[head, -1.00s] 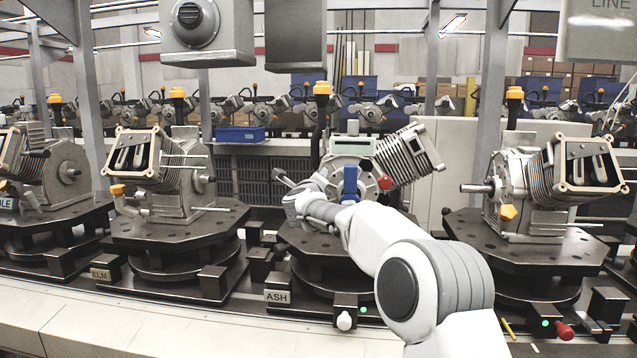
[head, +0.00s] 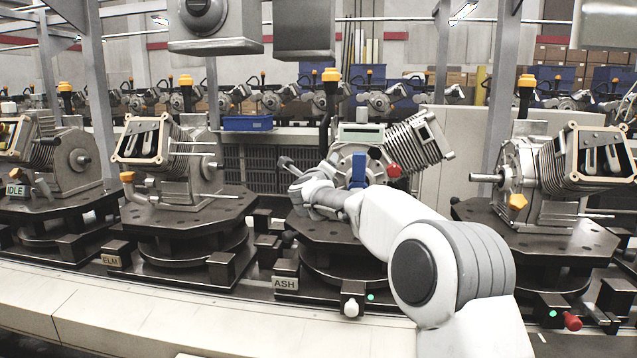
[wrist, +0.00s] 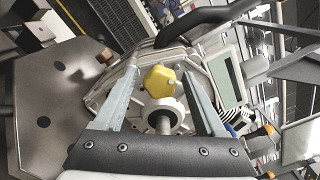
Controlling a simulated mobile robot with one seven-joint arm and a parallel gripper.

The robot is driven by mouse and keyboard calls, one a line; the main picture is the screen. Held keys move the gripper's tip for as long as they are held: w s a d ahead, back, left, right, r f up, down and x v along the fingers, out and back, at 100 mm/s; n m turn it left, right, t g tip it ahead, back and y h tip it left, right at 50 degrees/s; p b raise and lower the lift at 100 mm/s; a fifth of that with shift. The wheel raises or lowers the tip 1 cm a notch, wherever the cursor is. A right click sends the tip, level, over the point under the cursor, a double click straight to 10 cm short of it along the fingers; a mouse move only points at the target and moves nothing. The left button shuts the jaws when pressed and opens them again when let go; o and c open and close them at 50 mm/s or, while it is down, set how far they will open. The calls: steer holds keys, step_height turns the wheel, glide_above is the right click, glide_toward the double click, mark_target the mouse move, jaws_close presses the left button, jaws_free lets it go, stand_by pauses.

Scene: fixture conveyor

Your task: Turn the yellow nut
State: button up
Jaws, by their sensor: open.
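In the wrist view a yellow nut (wrist: 160,80) with a lobed outline sits on the grey metal face of the engine. My gripper (wrist: 160,75) is open, one finger to the left of the nut and one to the right, with visible gaps on both sides. I cannot tell how far the fingertips are in depth from the nut. A dark ring with a metal shaft (wrist: 163,122) lies just below the nut. In the head view my arm reaches to the engine (head: 418,140) on the ASH fixture, and its yellow nut is hidden there.
A black curved pipe (wrist: 205,22) passes above the nut.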

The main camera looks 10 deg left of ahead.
steer(key=s, duration=1.6)
steer(key=shift+a, duration=0.25)
steer(key=shift+r, duration=0.1)
